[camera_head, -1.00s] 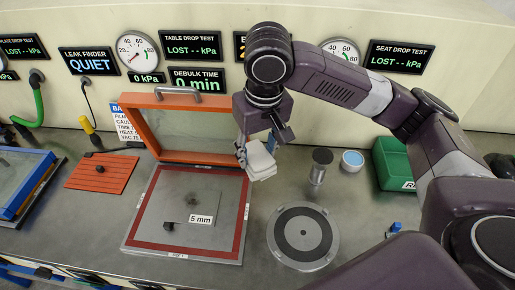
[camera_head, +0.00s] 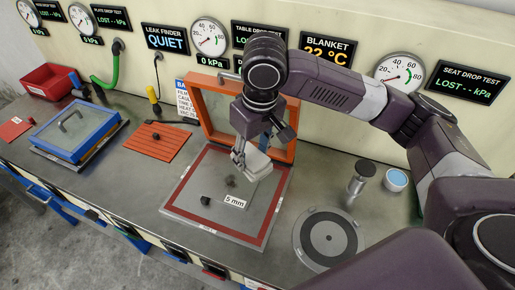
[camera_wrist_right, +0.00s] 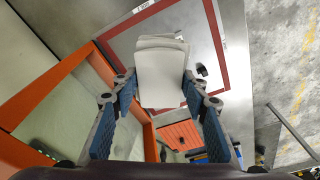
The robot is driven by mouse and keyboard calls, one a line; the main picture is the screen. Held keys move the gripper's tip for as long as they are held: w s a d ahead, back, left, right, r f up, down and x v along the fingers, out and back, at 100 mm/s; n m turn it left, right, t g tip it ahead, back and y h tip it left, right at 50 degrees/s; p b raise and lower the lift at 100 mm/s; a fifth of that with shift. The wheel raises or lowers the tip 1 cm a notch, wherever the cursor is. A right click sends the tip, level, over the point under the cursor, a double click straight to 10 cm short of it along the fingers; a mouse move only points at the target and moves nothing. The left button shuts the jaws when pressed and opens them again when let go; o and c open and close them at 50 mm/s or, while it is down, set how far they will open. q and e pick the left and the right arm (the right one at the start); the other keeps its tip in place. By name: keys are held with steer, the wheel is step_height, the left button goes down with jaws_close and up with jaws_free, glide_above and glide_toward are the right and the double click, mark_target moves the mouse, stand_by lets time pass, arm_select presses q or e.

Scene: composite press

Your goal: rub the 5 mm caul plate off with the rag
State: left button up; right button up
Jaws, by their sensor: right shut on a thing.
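The 5 mm caul plate (camera_head: 244,188) is a thin grey sheet lying on the red-bordered table (camera_head: 190,208), with a "5 mm" label on its near edge. A dark smudge (camera_head: 230,181) shows on it. My right gripper (camera_head: 240,157) is shut on the white folded rag (camera_head: 257,162) and holds it over the far right part of the plate. The rag also shows between the blue fingers in the right wrist view (camera_wrist_right: 161,80), hiding much of the plate. I cannot tell whether the rag touches the plate. My left gripper is not in view.
An orange-framed lid (camera_head: 204,112) stands open behind the table. A small dark knob (camera_head: 205,200) is at the plate's left. A round disc (camera_head: 328,238), a metal cylinder (camera_head: 360,178) and a blue-topped pot (camera_head: 396,179) stand to the right. An orange mat (camera_head: 156,142) lies left.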

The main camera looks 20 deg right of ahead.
steer(key=shift+w+a+f+n+p, duration=0.2)
steer(key=shift+w+a+n+p, duration=0.3)
steer(key=shift+n, duration=0.4)
steer(key=w+a+f+n+g+y+p, duration=0.15)
steer(key=a+f+n+p, duration=0.4)
steer(key=n, duration=0.55)
steer(key=n+b, duration=0.3)
steer(key=b, duration=0.2)
glide_above(225, 193)
steer(key=f, duration=0.8)
steer(key=shift+s+d, duration=0.15)
steer(key=shift+d, duration=0.1)
steer(key=shift+f, duration=0.5)
